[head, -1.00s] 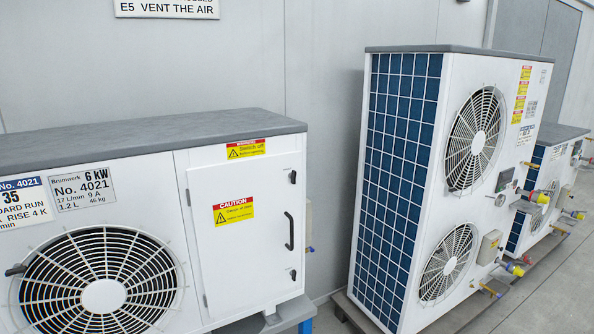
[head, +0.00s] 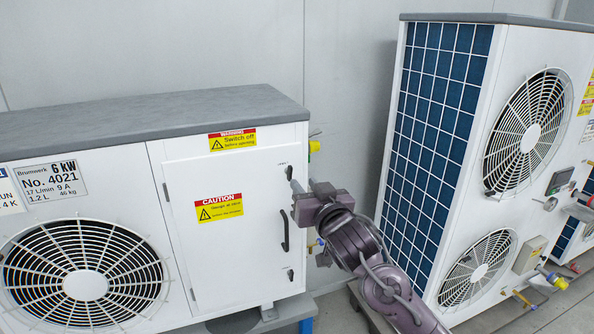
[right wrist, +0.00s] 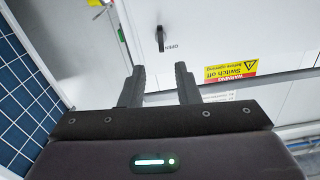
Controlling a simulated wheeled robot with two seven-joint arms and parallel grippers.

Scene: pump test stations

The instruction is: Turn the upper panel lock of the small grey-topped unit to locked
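The small grey-topped unit (head: 232,280) stands at the left in the head view, its white panel door closed. The black upper panel lock (head: 289,172) is near the door's top right corner. It also shows in the right wrist view (right wrist: 161,38), lying along the picture's vertical beside the word OPEN. My right gripper (head: 301,186) is just right of and below this lock in the head view. In the right wrist view its two fingers (right wrist: 158,84) are apart with nothing between them, and the lock is beyond their tips, not touched. My left gripper is not in view.
Below the upper lock are a black door handle (head: 285,231) and a lower lock (head: 290,274). A taller unit with a blue grille (head: 432,135) stands to the right, behind my right arm. Grey wall lies behind; a gap separates the units.

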